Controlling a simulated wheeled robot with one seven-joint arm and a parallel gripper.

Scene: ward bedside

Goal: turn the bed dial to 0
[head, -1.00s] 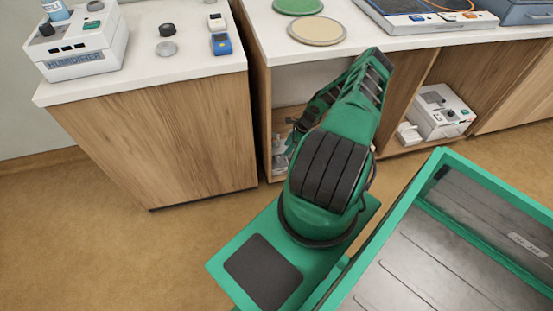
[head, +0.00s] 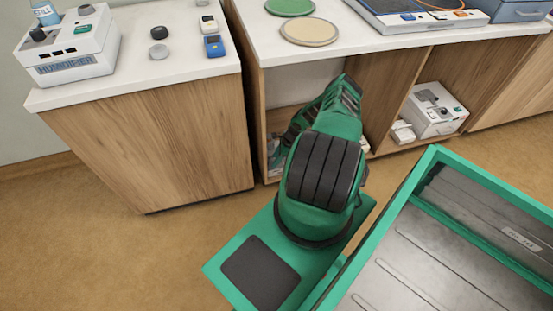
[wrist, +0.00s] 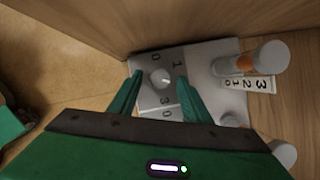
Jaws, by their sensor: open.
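In the wrist view a grey plate (wrist: 199,56) with printed numbers, among them 0, 1 and 3, carries a small round pale knob (wrist: 160,77). My gripper (wrist: 159,84) is open, with its green fingers on either side of the knob. I cannot tell whether they touch it. The knob's pointer is too small to read. No label says which control is the bed dial.
Right of the knob in the wrist view stand a white cylinder with an orange band (wrist: 266,57) and a strip numbered 3 2 1 0 (wrist: 249,84). Wooden walls are close around. A humidifier (head: 68,50) stands on the left counter. A white device (head: 437,108) sits in the right compartment.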

